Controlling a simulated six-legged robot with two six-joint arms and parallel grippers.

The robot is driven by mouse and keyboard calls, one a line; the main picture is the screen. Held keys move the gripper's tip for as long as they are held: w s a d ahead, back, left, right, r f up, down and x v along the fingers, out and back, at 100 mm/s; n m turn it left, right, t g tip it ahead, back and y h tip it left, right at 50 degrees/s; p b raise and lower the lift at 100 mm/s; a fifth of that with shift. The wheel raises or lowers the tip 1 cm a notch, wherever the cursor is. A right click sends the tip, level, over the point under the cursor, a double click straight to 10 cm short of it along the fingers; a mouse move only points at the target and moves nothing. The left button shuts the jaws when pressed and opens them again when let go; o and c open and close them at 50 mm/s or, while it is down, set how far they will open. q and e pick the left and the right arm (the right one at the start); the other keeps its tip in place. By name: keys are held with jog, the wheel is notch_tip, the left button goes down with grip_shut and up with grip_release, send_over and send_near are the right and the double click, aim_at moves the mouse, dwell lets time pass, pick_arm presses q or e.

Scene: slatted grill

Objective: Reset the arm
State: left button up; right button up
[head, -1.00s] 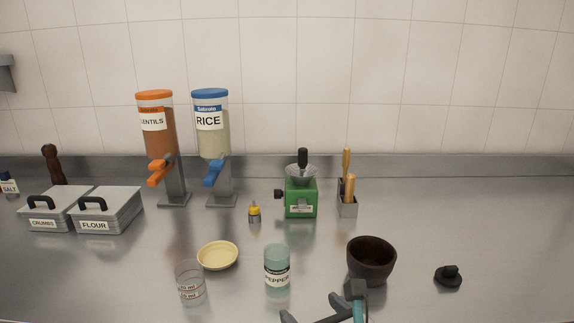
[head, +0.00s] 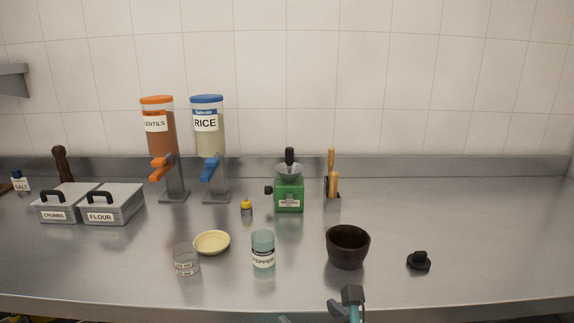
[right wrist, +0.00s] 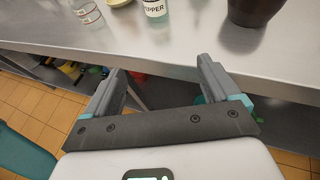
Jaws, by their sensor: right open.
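My right gripper (right wrist: 160,90) is open and empty in the right wrist view, its two grey fingers spread apart in front of the counter's front edge. In the head view only a small part of my right arm or gripper shows at the bottom, right of the middle, below the dark bowl (head: 348,247). A pepper jar (head: 263,250) and the bowl stand on the counter beyond the gripper, apart from it. The bowl also shows at the top right of the right wrist view (right wrist: 254,10). My left gripper is not in view.
The steel counter (head: 480,240) holds a measuring cup (head: 186,261), a yellow dish (head: 212,242), a green grinder (head: 289,194), a black lid (head: 419,261), lentil (head: 160,137) and rice (head: 205,140) dispensers, and flour (head: 114,204) and crumbs (head: 64,203) boxes. The counter's right side is clear.

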jog(key=s+d+f+n+g+h+p, duration=0.1)
jog(key=s+d+f+g+h+p, duration=0.3)
jog(key=f, duration=0.8)
jog(key=d+f+n+g+y, duration=0.1)
jog(key=d+f+g, duration=0.35)
jog(key=f, duration=0.75)
jog(key=s+f+n+g, duration=0.1)
jog(key=s+f+n, duration=0.2)
jog(key=n, duration=0.6)
jog(key=s+f+n+g+y, duration=0.1)
jog(key=s+f+n, duration=0.3)
jog(key=s+n, duration=0.3)
jog(key=s+a+f+n+g+p, duration=0.1)
jog(key=s+f+n, duration=0.2)
jog(key=n, duration=0.8)
jog(key=shift+s+f+n+y, duration=0.2)
jog(key=shift+s+n+y, duration=0.15)
jog(key=shift+s, duration=0.8)
